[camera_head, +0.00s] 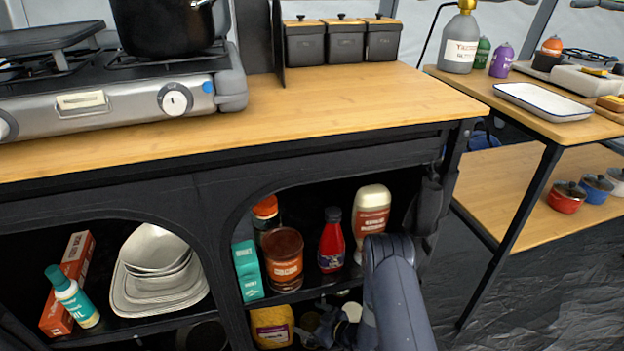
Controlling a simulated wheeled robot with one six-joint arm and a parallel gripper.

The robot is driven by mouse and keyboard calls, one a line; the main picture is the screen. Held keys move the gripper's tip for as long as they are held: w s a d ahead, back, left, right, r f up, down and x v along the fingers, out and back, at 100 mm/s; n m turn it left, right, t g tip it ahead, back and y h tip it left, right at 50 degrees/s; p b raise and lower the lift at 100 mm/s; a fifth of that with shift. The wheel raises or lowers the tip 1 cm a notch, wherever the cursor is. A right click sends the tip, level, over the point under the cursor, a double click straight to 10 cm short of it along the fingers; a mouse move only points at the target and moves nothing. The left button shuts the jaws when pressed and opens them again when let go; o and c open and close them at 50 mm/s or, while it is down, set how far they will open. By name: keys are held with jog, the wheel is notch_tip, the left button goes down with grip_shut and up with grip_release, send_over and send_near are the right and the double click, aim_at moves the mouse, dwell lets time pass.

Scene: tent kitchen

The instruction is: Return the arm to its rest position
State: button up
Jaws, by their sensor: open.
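My arm (393,295) rises from the bottom edge, bent in front of the right-hand shelf opening of the black cabinet. My gripper (314,331) shows small and partly at the bottom, left of the arm, at the height of the lower shelf. It is open, and I see nothing held in it. It is close to a yellow packet (272,326) on the lower shelf; I cannot tell whether they touch. The arm hides part of the shelf behind it.
The upper shelf holds a white-capped bottle (371,222), a red bottle (331,241), a jar (283,259) and a teal box (247,271). Stacked dishes (158,272) stand left. The wooden countertop (330,105) is above. A side table (520,112) stands right, with open floor (540,290) below.

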jog(key=shift+r+p, duration=0.4)
jog(key=shift+r, duration=1.15)
jog(key=shift+f, duration=0.1)
